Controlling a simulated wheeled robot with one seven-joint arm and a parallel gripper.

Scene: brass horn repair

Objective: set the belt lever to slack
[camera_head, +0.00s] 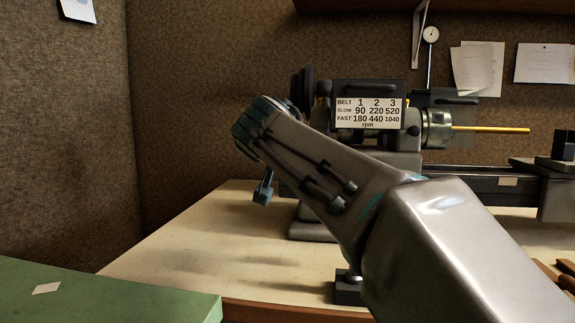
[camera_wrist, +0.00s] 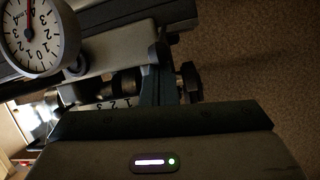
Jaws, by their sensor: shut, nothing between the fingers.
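The lathe headstock (camera_head: 368,93) stands on the bench behind my arm, with a belt speed plate (camera_head: 368,113) on its front. A dark pulley (camera_head: 303,85) shows at its left end. I cannot pick out the belt lever for sure; my arm covers the lower left of the headstock. My gripper (camera_head: 263,188) hangs below the wrist at the left end of the lathe, shut and empty, apart from the bench top. In the wrist view, a dark knob (camera_wrist: 188,82) shows beside the headstock; I cannot tell whether it belongs to the lever.
A chuck holds a brass rod (camera_head: 490,129) at the right of the headstock. A dial gauge (camera_wrist: 32,35) is large at the upper left of the wrist view. The bench top (camera_head: 165,255) is clear at the left. A green surface (camera_head: 110,295) lies front left.

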